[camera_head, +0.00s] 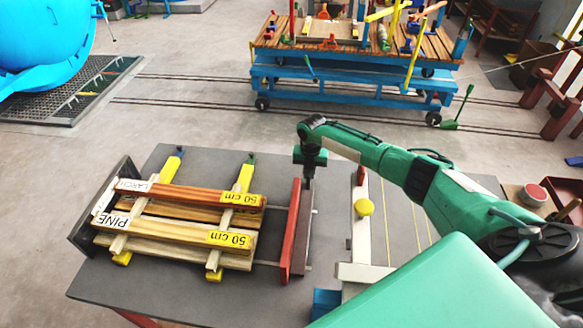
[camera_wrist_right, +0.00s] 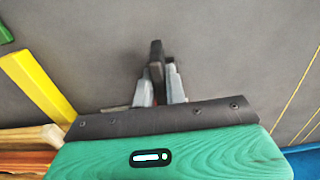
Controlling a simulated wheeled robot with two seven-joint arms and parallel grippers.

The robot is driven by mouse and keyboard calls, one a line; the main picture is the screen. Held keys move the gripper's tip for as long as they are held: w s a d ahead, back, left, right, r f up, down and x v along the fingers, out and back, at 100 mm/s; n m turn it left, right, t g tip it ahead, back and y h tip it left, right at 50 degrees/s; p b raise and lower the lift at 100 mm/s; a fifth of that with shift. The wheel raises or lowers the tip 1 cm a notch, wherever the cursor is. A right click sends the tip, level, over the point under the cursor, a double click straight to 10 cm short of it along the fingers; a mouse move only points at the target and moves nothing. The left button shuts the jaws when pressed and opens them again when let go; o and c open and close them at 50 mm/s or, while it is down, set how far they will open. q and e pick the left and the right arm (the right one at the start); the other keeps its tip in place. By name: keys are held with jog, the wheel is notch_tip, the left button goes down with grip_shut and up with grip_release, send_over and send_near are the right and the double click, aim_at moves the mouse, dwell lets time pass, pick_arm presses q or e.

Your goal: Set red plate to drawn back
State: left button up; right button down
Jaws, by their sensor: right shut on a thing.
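The red plate (camera_head: 289,228) stands upright on the grey table, to the right of a stack of wooden boards (camera_head: 190,215). A gap with a thin rod separates the plate from the boards' right ends. My right gripper (camera_head: 308,176) reaches down at the plate's far end and is shut on it. In the right wrist view the grey fingers of my right gripper (camera_wrist_right: 158,88) close around a dark, narrow part with a little red beside it. The fingers hide most of the gripped part. My left gripper is not in view.
A black end plate (camera_head: 102,205) stands at the boards' left end. Yellow-tipped bars (camera_head: 243,180) run under the boards. A pale frame with a yellow knob (camera_head: 364,207) lies right of the red plate. A blue cart (camera_head: 350,85) stands beyond the table.

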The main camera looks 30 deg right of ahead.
jog(key=shift+s+d, duration=0.6)
jog(key=shift+d, duration=0.25)
jog(key=c, duration=1.5)
grip_release()
jog(key=shift+d, duration=0.1)
jog(key=shift+o, duration=0.3)
jog(key=shift+s, duration=0.1)
jog(key=shift+r, duration=0.1)
jog(key=shift+r, duration=0.3)
notch_tip(320, 180, up, 13)
jog(key=b, duration=0.3)
